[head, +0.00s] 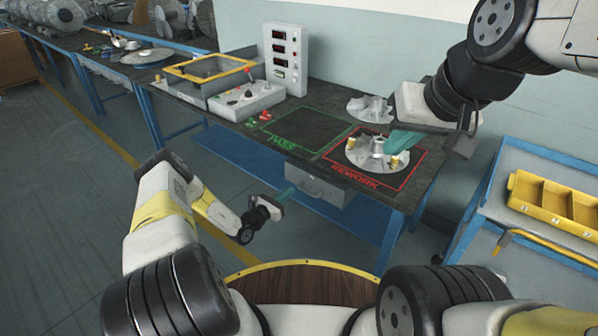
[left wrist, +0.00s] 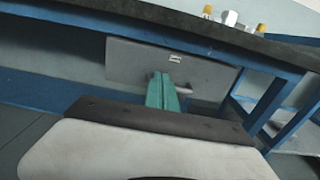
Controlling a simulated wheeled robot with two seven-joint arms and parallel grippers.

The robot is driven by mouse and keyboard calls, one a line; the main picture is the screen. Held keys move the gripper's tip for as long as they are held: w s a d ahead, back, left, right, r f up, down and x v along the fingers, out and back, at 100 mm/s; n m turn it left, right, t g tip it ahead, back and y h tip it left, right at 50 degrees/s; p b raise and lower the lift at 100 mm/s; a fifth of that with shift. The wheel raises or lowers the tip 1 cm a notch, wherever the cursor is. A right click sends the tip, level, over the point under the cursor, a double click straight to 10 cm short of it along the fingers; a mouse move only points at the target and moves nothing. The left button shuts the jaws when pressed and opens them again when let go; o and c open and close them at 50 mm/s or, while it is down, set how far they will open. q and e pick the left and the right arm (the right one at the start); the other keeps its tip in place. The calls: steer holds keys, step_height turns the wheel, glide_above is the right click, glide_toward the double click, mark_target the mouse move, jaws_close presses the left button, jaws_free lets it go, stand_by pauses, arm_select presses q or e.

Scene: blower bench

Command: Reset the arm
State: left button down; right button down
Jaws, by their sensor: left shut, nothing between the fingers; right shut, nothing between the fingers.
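My left gripper (head: 287,195) hangs low in front of the bench, below the top's edge, near the grey drawer (head: 318,186). Its teal fingers are shut with nothing between them. In the left wrist view the same fingers (left wrist: 162,92) are together and point at the drawer front (left wrist: 150,66). My right gripper (head: 397,142) is over the right part of the bench, close above the silver impeller (head: 376,154) in the red REWORK square (head: 350,175). It is shut and empty. I cannot tell whether it touches the impeller.
The green PASS square (head: 290,138) is bare. A second finned part (head: 368,108) lies behind the impeller. A control box (head: 245,100), a yellow-framed fixture (head: 210,70) and a display panel (head: 286,58) stand at left. A blue cart with a yellow tray (head: 555,205) is at right.

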arm_select(q)
steer(key=v, duration=0.5)
steer(key=s+d+r+m+g+h, duration=0.1)
steer(key=s+d+r+m+g, duration=0.25)
steer(key=r+m, duration=0.45)
steer(key=s+d+r+m+g+h, duration=0.1)
steer(key=s+d+r+m+g, duration=0.25)
steer(key=r, duration=0.85)
steer(key=s+d+r+m+g+h, duration=0.1)
steer(key=s+r+m+g, duration=0.2)
steer(key=r+m+g, duration=0.5)
steer(key=s+a+r+m+t+y, duration=0.3)
steer(key=s+a+r+m+y, duration=0.2)
steer(key=s+r, duration=0.4)
steer(key=s+a+r+m+t+y, duration=0.3)
steer(key=s+a+r+m+y, duration=0.2)
steer(key=s+r, duration=0.5)
steer(key=s+a+y, duration=0.1)
steer(key=s, duration=0.4)
steer(key=shift+a+r+t, duration=0.25)
steer(key=shift+r+t, duration=0.05)
